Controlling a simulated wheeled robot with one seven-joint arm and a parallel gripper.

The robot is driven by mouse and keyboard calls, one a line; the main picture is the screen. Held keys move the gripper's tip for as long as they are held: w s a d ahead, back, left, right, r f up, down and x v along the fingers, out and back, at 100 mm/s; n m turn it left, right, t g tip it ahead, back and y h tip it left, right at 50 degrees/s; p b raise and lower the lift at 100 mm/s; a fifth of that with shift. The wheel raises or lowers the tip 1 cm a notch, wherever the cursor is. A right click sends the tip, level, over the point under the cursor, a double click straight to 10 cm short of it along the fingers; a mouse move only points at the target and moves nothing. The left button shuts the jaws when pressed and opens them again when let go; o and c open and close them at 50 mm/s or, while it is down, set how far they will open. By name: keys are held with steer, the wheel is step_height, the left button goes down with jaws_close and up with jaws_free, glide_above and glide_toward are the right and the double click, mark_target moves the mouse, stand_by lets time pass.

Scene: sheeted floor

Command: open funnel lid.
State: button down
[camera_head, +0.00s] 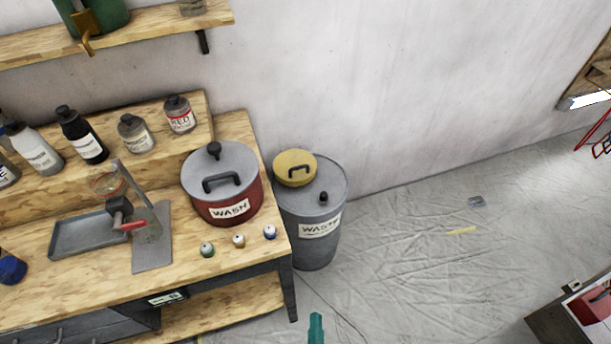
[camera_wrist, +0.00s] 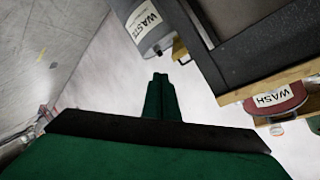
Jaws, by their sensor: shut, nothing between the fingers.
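The yellow round funnel lid (camera_head: 294,166) with a black handle lies flat over the back left of the top of a grey drum (camera_head: 306,250). It looks closed, and the funnel beneath is mostly hidden. My gripper (camera_head: 316,326) shows as a green tip at the bottom edge of the head view, in front of and below the drum, apart from the lid. In the wrist view my green fingers (camera_wrist: 160,77) are together and empty. The labelled drum (camera_wrist: 128,32) is beyond them at the top, with a bit of yellow (camera_wrist: 180,50) at its side.
A wooden workbench (camera_head: 100,290) stands left of the drum, its corner close by. On it are a red pot (camera_head: 236,196) with a grey lid, small bottles and a metal stand. The sheeted floor (camera_head: 420,270) to the right is mostly clear. A dark box (camera_head: 570,325) is at lower right.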

steer(key=w+d+f+m+g+y, duration=0.1)
steer(key=w+f+m, duration=0.2)
steer(key=w+m, duration=0.6)
steer(key=w+d+f+m+y, duration=0.1)
steer(key=w+f+m, duration=0.25)
steer(key=w, duration=1.05)
steer(key=w+a+r+m+y, duration=0.15)
steer(key=w+r+m, duration=0.3)
steer(key=w, duration=0.55)
steer(key=w+a+r+m+y, duration=0.15)
steer(key=w+r+m, duration=0.35)
steer(key=w, duration=0.5)
steer(key=w+a+f+m, duration=0.1)
steer(key=w+a+f, duration=0.1)
steer(key=w+f, duration=0.2)
steer(key=w, duration=0.3)
steer(key=shift+w, duration=0.3)
steer(key=shift+a, duration=0.15)
steer(key=shift+s, duration=0.1)
